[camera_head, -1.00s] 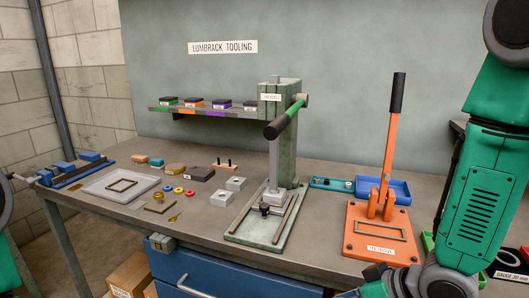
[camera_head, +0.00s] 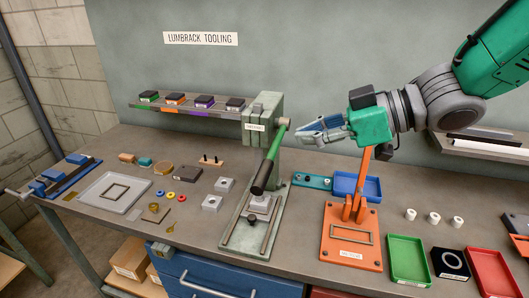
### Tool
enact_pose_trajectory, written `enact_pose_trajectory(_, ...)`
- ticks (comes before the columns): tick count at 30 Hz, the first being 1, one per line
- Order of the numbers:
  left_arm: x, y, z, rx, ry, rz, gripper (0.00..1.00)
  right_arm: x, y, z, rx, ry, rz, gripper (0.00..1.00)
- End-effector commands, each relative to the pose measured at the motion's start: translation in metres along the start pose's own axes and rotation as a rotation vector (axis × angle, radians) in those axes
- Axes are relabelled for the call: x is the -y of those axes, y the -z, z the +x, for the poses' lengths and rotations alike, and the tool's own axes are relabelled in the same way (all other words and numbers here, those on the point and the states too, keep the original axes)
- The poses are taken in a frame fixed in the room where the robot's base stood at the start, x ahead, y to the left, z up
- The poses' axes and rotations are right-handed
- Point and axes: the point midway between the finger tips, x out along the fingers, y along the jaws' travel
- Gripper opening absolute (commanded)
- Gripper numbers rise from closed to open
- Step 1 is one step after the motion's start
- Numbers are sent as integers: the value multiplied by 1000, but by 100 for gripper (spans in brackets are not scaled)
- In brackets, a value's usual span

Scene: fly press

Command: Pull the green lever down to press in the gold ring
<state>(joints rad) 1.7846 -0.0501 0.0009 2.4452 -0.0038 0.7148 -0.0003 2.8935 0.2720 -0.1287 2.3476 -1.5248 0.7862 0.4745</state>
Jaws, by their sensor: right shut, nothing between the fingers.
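The green lever (camera_head: 273,148) with its black grip (camera_head: 260,178) slopes down and toward me from the right side of the fly press head (camera_head: 262,115). Below the head, a grey block (camera_head: 262,204) sits on the press's green base (camera_head: 240,238). No gold ring can be made out at the press, where the grip hides part of the view. My left gripper is out of view.
An orange hand press (camera_head: 352,257) stands to the right, its handle partly behind my right gripper. Blue (camera_head: 357,184), green (camera_head: 408,259) and red (camera_head: 492,272) trays lie nearby. A shelf with dark blocks (camera_head: 205,105) is behind. Small parts cover the bench's left side.

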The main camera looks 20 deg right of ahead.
Motion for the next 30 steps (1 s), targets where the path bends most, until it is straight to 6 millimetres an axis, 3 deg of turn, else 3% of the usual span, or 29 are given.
enact_pose_trajectory(13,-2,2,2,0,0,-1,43,0,-4,91,3,3,1,0)
enact_pose_trajectory(21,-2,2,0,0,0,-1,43,0,-36,96,0,1,4,0)
enact_pose_trajectory(30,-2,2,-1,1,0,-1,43,0,-41,98,-2,-1,2,0)
